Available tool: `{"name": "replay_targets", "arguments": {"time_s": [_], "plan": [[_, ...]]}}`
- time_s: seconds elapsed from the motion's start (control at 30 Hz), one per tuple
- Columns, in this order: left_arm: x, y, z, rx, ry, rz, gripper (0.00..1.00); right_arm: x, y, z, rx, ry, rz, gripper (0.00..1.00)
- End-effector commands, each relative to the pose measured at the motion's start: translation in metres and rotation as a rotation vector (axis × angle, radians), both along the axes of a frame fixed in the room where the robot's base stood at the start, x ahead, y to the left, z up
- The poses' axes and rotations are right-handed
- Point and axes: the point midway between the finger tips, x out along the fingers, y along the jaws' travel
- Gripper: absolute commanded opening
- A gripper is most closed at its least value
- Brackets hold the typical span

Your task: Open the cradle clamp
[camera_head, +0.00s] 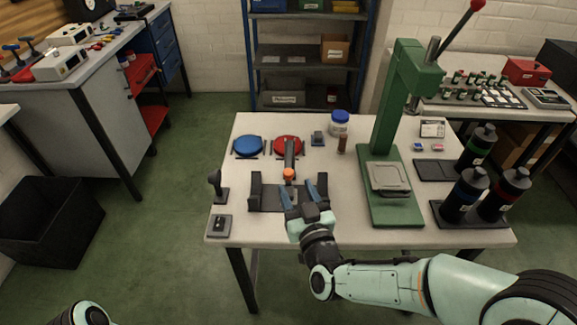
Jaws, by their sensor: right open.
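The dark cradle (264,200) sits near the front middle of the white table, with an upright wall at each end. A dark grey clamp arm with an orange tip (288,174) stands at the cradle's rear middle; in this view it overlaps the red disc behind. I cannot tell how far the clamp is swung. My right gripper (299,193) is at the cradle's right half, its two blue fingers apart and pointing away from me. The fingers lie just in front of and right of the orange tip, with no clear contact. My left gripper is out of view.
A blue disc (249,146) and a red disc (288,144) lie behind the cradle. A tall green press (387,130) stands to the right, near my right arm. Several dark bottles (464,195) stand at the right edge. A small black stand (220,192) is at the left edge.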

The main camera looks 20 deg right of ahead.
Motion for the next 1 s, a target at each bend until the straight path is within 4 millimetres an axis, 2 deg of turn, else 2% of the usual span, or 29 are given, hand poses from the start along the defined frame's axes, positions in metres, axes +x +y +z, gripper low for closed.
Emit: {"name": "replay_targets", "arguments": {"time_s": [0.1, 0.33, 0.5, 0.77, 0.8, 0.93, 0.97, 1.0], "plan": [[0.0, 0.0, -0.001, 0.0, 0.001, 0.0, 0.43, 0.026, 0.001, -0.001, -0.003, 0.0, 0.001, 0.54], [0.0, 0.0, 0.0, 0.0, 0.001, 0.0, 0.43, 0.06, 0.002, -0.001, -0.001, 0.0, 0.0, 0.54], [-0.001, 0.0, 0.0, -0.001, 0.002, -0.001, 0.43, 0.07, 0.002, -0.001, 0.0, 0.0, 0.001, 0.54], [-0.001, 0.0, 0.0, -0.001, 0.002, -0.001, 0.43, 0.071, 0.002, -0.001, 0.0, 0.0, 0.001, 0.54], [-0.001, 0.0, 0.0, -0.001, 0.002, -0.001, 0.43, 0.071, 0.002, -0.001, 0.0, 0.0, 0.001, 0.47], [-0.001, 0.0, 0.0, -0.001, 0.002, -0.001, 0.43, 0.071, 0.003, -0.001, 0.0, 0.0, 0.001, 0.05], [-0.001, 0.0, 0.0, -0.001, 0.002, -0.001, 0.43, 0.071, 0.003, -0.001, 0.0, 0.0, 0.001, 0.0], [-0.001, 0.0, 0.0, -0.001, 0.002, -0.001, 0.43, 0.071, 0.003, -0.001, 0.0, 0.0, 0.001, 0.0]]}}
